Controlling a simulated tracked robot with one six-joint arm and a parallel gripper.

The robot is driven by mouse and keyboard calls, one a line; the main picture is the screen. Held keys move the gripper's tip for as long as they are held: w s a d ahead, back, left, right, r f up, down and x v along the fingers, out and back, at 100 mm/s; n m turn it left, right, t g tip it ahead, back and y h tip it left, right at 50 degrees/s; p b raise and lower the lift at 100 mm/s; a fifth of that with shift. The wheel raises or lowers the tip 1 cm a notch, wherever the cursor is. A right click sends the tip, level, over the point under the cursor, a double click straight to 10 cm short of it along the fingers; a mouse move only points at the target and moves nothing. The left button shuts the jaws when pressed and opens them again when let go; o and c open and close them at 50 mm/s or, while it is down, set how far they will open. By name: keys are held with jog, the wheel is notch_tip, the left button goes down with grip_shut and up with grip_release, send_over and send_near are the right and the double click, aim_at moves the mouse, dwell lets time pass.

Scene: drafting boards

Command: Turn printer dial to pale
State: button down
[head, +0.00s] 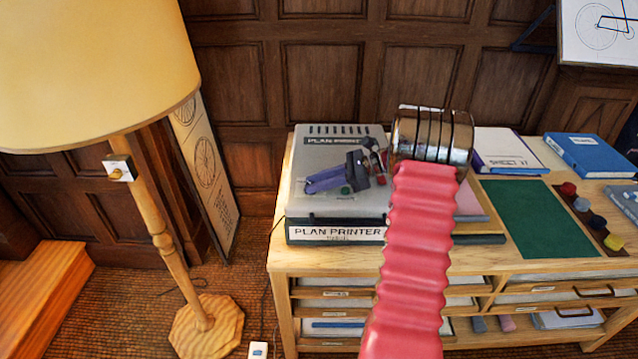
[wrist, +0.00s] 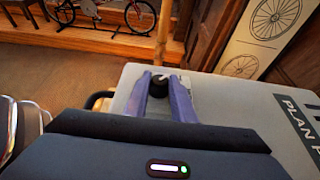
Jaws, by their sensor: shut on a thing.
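The plan printer (head: 335,232) is a grey box with a "PLAN PRINTER" label, standing at the left end of the wooden cabinet top. My gripper (head: 309,184) is low over the printer's top, with its purple fingers pointing left. In the wrist view, the black dial (wrist: 158,86) sits between the two fingertips (wrist: 160,92), and the gripper is shut on it. In the head view the fingers hide the dial. I cannot read any setting marks or tell which way the dial points.
A floor lamp (head: 160,225) stands left of the cabinet. Right of the printer are a green mat (head: 522,222), a blue binder (head: 588,155) and a strip of coloured knobs (head: 590,215). My red arm sleeve covers the middle of the cabinet. A wheel drawing (wrist: 262,38) leans on the wall.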

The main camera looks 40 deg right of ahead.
jog(key=shift+n+g+y, duration=0.4)
jog(key=shift+n, duration=0.1)
jog(key=c, duration=1.5)
grip_release()
jog(key=shift+d+r, duration=0.1)
jog(key=shift+s+d, duration=0.15)
jog(key=shift+d, duration=0.05)
jog(key=v, duration=1.3)
jog(key=shift+r, duration=0.1)
jog(key=shift+a, duration=0.15)
